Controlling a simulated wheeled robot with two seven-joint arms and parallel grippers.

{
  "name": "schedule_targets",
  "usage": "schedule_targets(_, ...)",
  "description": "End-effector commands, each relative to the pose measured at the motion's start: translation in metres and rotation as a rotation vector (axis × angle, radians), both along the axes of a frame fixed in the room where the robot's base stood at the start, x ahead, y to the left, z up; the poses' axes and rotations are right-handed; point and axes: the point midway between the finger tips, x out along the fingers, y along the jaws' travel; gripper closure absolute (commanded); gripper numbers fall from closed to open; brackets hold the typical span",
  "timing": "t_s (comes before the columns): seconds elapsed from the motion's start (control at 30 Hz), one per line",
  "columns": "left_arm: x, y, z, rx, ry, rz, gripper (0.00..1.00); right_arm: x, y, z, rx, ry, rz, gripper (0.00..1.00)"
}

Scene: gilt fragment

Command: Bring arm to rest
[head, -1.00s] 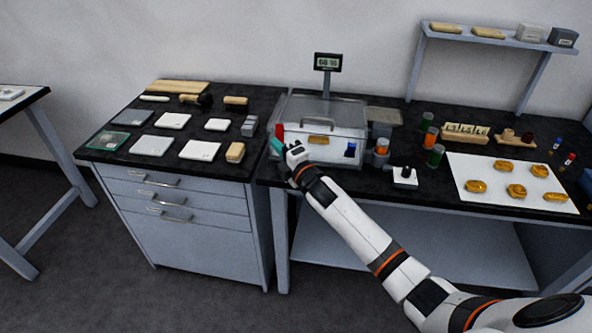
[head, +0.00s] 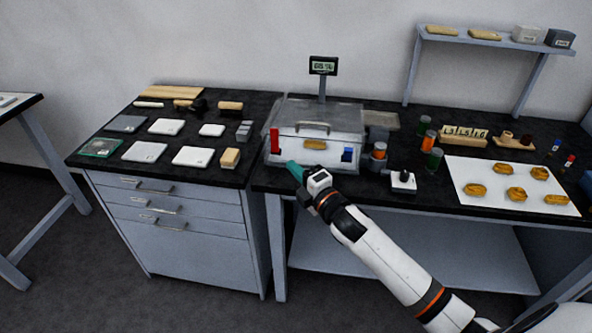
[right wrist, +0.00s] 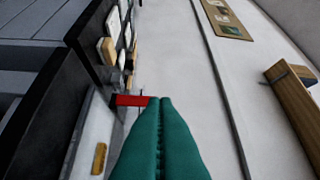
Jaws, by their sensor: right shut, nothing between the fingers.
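My right arm reaches in from the lower right of the head view. Its gripper (head: 294,168), with teal fingers, is just in front of the clear-lidded box on the bench. In the right wrist view the two teal fingers (right wrist: 160,103) are pressed together with nothing between them. A red piece (right wrist: 131,100) shows just beyond the fingertips there; I cannot tell the gap between them. My left gripper does not show.
The clear-lidded box (head: 283,117) holds a gilt piece (head: 315,145) at its front. To its right are jars (head: 379,151), a small white device (head: 403,182) and a white sheet (head: 460,181) with several gilt fragments. Drawers (head: 190,225) stand left. Floor in front is clear.

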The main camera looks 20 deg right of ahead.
Motion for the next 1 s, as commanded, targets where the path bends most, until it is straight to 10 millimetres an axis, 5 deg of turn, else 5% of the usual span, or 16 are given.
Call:
schedule_targets(0.23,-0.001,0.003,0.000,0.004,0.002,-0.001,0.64,0.000,0.000,-0.002,0.003,0.005,-0.001,1.00)
schedule_targets(0.37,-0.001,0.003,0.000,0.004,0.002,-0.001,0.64,0.000,-0.005,-0.033,0.053,0.073,-0.020,1.00)
schedule_targets(0.53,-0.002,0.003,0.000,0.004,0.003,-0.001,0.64,-0.015,-0.021,-0.140,0.229,0.303,-0.100,1.00)
schedule_targets(0.67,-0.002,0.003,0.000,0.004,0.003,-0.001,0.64,-0.049,-0.030,-0.235,0.392,0.504,-0.194,1.00)
schedule_targets(0.87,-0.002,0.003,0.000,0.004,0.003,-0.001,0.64,-0.132,-0.034,-0.365,0.619,0.781,-0.374,1.00)
schedule_targets(1.0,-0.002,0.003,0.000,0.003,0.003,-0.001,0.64,-0.209,-0.029,-0.441,0.760,0.957,-0.525,1.00)
